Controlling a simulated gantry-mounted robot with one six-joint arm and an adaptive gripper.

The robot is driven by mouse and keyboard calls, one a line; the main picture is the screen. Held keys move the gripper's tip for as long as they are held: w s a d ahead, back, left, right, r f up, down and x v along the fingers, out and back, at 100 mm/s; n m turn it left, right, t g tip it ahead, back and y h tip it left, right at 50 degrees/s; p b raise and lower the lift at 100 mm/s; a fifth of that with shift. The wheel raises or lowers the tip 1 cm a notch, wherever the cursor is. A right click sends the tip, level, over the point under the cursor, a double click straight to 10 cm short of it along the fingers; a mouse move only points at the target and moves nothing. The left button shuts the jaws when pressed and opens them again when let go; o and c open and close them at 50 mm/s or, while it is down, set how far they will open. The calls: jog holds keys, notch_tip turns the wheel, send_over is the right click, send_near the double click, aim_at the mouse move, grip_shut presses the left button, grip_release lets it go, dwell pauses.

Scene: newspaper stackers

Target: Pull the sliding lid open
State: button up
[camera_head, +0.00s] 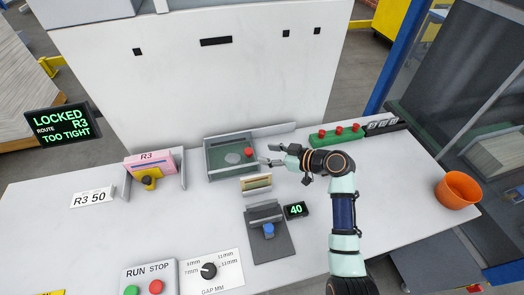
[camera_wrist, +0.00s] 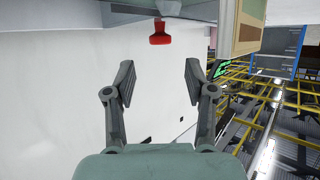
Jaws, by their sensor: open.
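A grey-green box (camera_head: 217,160) with a dark green inside stands at the middle back of the white table. A red knob (camera_head: 249,153) is at its right side, and I take it for the handle of the sliding lid. How far the lid is open I cannot tell. My gripper (camera_head: 267,155) is open and empty just right of the knob, with its fingers pointing left at it. In the wrist view the red knob (camera_wrist: 159,38) lies ahead of the spread fingertips (camera_wrist: 160,70), roughly centred between them and apart from both.
A green block with red buttons (camera_head: 335,137) stands behind my arm. A small cream block (camera_head: 256,184) and a grey fixture with a blue knob (camera_head: 268,229) are in front.

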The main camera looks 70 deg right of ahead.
aim_at(250, 151)
jog(key=b+x, duration=0.1)
jog(key=x, duration=0.6)
jog(key=shift+w+f, duration=0.1)
jog(key=shift+w, duration=0.1)
grip_shut()
